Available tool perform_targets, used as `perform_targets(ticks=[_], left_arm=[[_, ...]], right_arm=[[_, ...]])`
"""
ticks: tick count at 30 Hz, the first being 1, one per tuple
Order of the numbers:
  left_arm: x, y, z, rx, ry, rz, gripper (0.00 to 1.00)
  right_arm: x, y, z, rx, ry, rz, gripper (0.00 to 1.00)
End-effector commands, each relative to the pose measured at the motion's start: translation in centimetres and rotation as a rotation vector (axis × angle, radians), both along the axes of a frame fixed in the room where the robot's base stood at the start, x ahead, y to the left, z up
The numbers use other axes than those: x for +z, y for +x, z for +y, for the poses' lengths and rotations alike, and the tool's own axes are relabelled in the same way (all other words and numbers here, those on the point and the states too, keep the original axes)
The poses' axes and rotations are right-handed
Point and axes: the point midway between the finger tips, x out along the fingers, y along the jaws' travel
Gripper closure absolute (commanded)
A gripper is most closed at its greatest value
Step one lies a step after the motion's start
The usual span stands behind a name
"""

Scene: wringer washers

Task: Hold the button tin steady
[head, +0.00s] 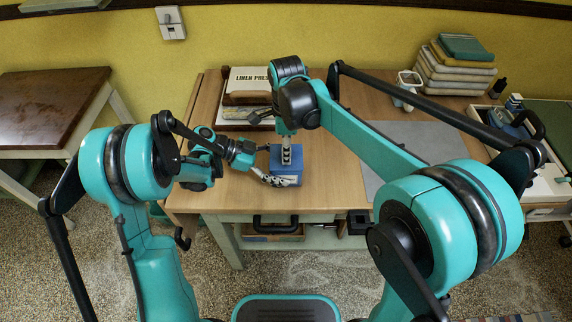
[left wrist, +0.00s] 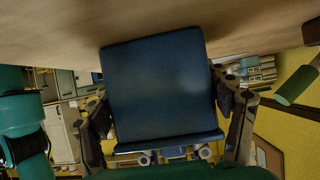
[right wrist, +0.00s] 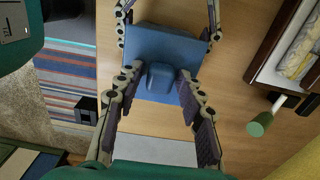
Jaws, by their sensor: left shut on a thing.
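The blue button tin (head: 287,168) stands on the wooden table near its front edge. It fills the middle of the left wrist view (left wrist: 155,85). The right wrist view shows its lid (right wrist: 140,45) and a rounded blue knob (right wrist: 160,78) from above. My left gripper (head: 278,179) comes in from the left, low at the tin, with one finger on each side of it, shut on its body. My right gripper (head: 287,152) points down over the tin. Its fingers (right wrist: 160,84) stand apart on either side of the knob, with visible gaps; it is open and empty.
A box lettered "LINEN PRES" (head: 247,80) lies behind the tin. A grey mat (head: 408,145) covers the table to the right. A white cup (head: 406,84) and a stack of folded cloths (head: 455,70) stand at the back right. The front left tabletop is mostly clear.

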Motion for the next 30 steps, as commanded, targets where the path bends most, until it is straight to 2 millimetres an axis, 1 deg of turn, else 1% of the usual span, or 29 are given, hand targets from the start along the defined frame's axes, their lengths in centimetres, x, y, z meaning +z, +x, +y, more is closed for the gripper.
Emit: perform_targets(ticks=[1,2,3,20,23,30], left_arm=[[-0.1,0.0,0.0,0.001,0.002,0.0,0.49],[-0.1,0.0,0.0,0.001,0.002,0.0,0.49],[-0.1,0.0,0.0,0.001,0.001,0.0,0.49],[0.0,0.0,0.0,0.0,0.001,0.0,0.49],[-0.1,0.0,0.0,0.0,0.001,0.0,0.49],[-0.1,0.0,0.0,0.0,0.001,0.0,0.49]], right_arm=[[0.0,0.0,0.0,0.0,0.0,0.0,0.82],[0.0,0.0,0.0,0.0,0.0,0.0,0.9],[0.0,0.0,0.0,0.0,0.0,0.0,1.0],[0.1,0.0,0.0,0.0,0.0,0.0,1.0],[0.4,0.0,0.0,0.0,0.0,0.0,1.0],[1.9,0.0,0.0,0.0,0.0,0.0,1.0]])
